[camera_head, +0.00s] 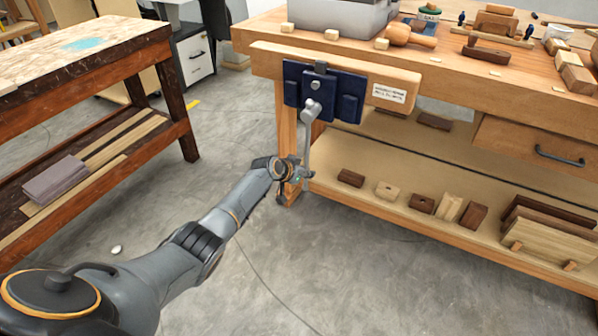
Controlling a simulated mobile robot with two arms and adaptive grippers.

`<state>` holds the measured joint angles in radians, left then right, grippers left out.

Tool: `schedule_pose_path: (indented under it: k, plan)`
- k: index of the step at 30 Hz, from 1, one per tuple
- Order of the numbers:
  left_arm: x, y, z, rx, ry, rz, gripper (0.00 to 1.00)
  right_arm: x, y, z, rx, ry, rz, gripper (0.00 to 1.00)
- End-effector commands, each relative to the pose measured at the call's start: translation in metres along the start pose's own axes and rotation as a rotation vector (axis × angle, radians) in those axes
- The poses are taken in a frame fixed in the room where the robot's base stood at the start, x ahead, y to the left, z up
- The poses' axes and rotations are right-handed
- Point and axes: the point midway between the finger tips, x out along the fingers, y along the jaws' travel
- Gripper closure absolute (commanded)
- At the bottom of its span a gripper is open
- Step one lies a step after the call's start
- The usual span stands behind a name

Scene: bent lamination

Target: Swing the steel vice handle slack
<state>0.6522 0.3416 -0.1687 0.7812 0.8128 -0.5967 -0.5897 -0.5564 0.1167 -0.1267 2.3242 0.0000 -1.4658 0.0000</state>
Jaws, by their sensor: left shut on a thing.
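The steel vice handle (307,139) hangs down from the hub of the blue vice (347,104), which is fixed to the front edge of the workbench. The handle points nearly straight down, with its lower end at my left gripper (304,177). My left arm reaches in from the lower left, and the left gripper is shut on the handle's lower end. The fingers are small in the view and partly hidden by the wrist. My right gripper is not in view.
The workbench (460,60) carries a mallet (408,36), wood blocks and a grey box (345,14). Its lower shelf (370,196) holds several wood pieces, close to the right of my gripper. A second bench (95,55) stands at left. Open floor (330,270) lies in front.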

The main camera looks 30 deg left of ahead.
Motion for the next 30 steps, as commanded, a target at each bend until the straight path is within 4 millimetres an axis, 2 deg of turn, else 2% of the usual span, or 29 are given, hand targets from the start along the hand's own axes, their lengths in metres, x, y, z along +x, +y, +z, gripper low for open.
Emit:
schedule_pose_path:
  k: [6, 16, 17, 19, 20, 30]
  plan:
    - [0.0007, 0.0060, -0.0038, -0.018, 0.010, 0.015, 1.00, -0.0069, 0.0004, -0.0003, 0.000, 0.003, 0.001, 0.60]
    - [0.0005, 0.0059, -0.0042, -0.017, 0.010, 0.015, 1.00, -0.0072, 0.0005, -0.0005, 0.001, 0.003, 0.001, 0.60]
    - [0.0005, 0.0059, -0.0042, -0.017, 0.010, 0.015, 0.80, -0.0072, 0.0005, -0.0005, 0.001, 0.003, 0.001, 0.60]
    - [0.0006, 0.0058, -0.0038, -0.017, 0.009, 0.014, 0.66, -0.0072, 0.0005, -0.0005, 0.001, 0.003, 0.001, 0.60]
    - [0.0006, 0.0057, -0.0035, -0.017, 0.009, 0.014, 0.63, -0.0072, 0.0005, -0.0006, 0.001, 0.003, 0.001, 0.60]
    - [-0.0006, 0.0045, -0.0015, -0.016, 0.006, 0.013, 0.63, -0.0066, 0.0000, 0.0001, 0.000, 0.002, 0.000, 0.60]
